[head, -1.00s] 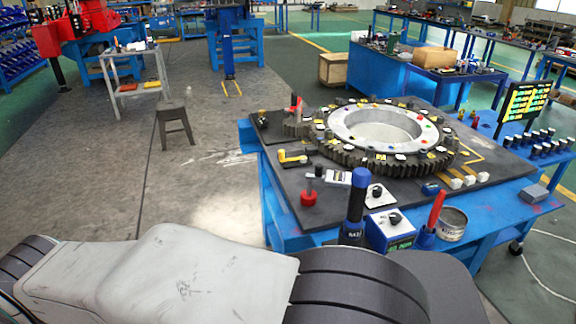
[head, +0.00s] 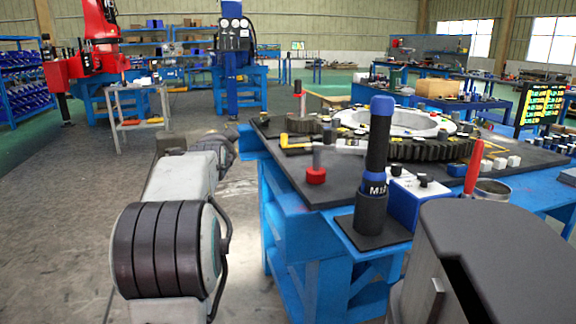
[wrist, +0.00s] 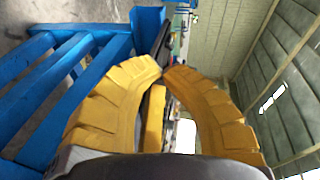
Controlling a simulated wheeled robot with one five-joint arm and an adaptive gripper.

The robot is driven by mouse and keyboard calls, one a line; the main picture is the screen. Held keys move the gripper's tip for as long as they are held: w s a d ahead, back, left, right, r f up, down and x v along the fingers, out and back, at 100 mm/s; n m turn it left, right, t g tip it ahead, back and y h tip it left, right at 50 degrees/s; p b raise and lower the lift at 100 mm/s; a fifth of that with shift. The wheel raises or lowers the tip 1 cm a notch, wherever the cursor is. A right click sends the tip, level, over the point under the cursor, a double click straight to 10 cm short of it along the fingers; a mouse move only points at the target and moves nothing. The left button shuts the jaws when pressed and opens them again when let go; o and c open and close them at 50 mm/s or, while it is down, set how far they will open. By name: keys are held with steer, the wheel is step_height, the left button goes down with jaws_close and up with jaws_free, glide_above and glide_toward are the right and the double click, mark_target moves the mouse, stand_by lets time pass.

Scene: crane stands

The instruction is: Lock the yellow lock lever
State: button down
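The yellow lock lever (head: 294,143) is a small bent yellow handle on the near left part of the dark tabletop, left of the red-based post. My arm reaches forward along the table's left side, and my gripper (head: 232,138) is small and hard to make out by the table's left corner, left of the lever. In the wrist view my gripper (wrist: 163,68) shows two yellow curved fingers with their tips almost together. A yellow piece shows in the gap between them, beyond the fingers; I cannot tell whether it is the lever. No grip on anything is visible.
The blue table (head: 290,215) bears a large dark gear ring (head: 430,148). The floor left of the table is mostly open.

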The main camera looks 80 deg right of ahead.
steer(key=s+d+f+m+g+h+b, duration=0.1)
steer(key=s+d+m, duration=0.1)
steer(key=s, duration=0.3)
steer(key=s+d+f+m+g+h+b, duration=0.1)
steer(key=s+d+m+b, duration=0.1)
steer(key=s, duration=0.3)
steer(key=s+d+f+m+g+h+b, duration=0.1)
steer(key=s+d+m+g, duration=0.1)
steer(key=s, duration=0.4)
steer(key=shift+d+b, duration=0.3)
steer(key=shift+d, duration=0.6)
